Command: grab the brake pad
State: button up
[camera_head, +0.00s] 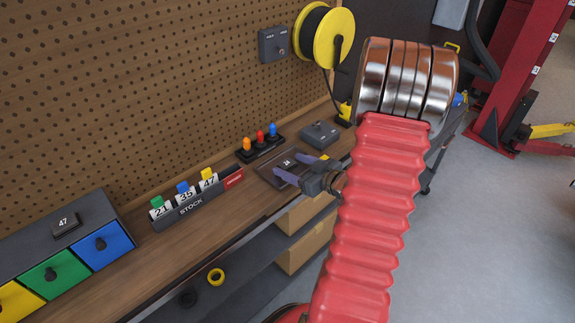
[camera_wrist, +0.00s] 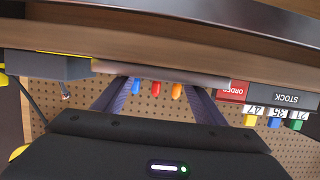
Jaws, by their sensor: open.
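In the wrist view, which is upside down, the open fingers (camera_wrist: 160,86) frame blue, red and orange knobs in the background. My red ribbed arm cover hides part of the bench on the right.
The bench carries a STOCK rack (camera_head: 200,203) with coloured tags, green (camera_head: 52,274) and blue (camera_head: 102,245) drawers, a knob block (camera_head: 260,148) and a grey box (camera_head: 320,134). Floor at right is open.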

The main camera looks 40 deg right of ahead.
jog(key=shift+c, duration=0.2)
jog(key=c, duration=1)
jog(key=shift+c, duration=0.2)
jog(key=shift+r, duration=0.2)
notch_tip(320, 180, up, 10)
jog(key=shift+f, duration=0.15)
dwell(0.3)
